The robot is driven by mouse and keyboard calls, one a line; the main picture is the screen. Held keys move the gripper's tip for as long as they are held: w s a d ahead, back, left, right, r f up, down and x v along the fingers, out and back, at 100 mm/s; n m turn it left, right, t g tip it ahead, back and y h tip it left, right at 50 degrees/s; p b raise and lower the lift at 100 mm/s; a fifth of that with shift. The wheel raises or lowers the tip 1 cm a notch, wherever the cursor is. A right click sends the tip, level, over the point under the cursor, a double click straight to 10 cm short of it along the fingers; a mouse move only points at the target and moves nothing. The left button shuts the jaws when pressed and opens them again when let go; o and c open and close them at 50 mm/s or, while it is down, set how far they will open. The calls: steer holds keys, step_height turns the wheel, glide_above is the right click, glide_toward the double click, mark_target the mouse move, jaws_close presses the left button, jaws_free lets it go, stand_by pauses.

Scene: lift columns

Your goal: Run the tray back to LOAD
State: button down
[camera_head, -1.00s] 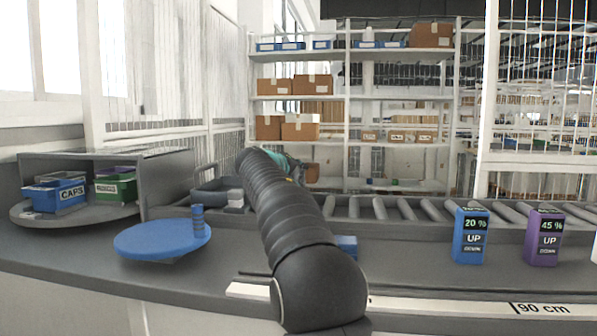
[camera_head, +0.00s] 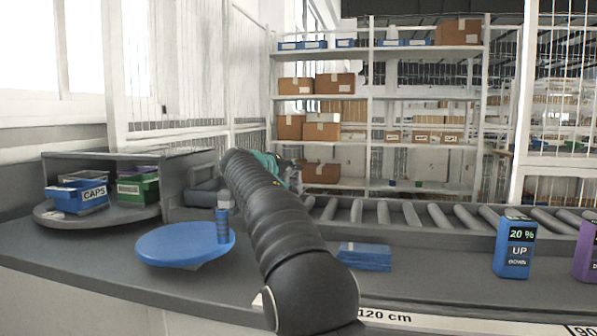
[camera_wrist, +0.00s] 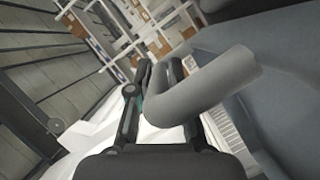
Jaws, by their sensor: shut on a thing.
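The grey tray (camera_head: 204,193) shows in the head view at the left end of the roller conveyor, beside the grey housing, and is partly hidden by my arm. In the wrist view its thick, rounded grey handle (camera_wrist: 205,85) crosses in front of my gripper (camera_wrist: 160,72), with the tray's large grey body (camera_wrist: 270,60) at the right. My gripper is shut on the handle; the handle hides part of the fingers. No LOAD label is readable.
The roller conveyor (camera_head: 410,213) runs to the right. A blue round turntable (camera_head: 180,245) stands in front left, with a blue bin marked CAPS (camera_head: 92,195) and a green bin (camera_head: 138,187) behind.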

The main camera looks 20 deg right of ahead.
steer(key=shift+w+a, duration=0.15)
steer(key=shift+a, duration=0.05)
steer(key=c, duration=1.1)
jaws_free()
steer(key=shift+a, duration=0.2)
steer(key=shift+d, duration=0.15)
steer(key=shift+s+a+r, duration=0.1)
steer(key=shift+s+a, duration=0.15)
steer(key=v, duration=1)
steer(key=shift+a, duration=0.1)
steer(key=shift+s+a+r, duration=0.1)
steer(key=shift+s+a, duration=0.25)
steer(key=shift+a, duration=0.05)
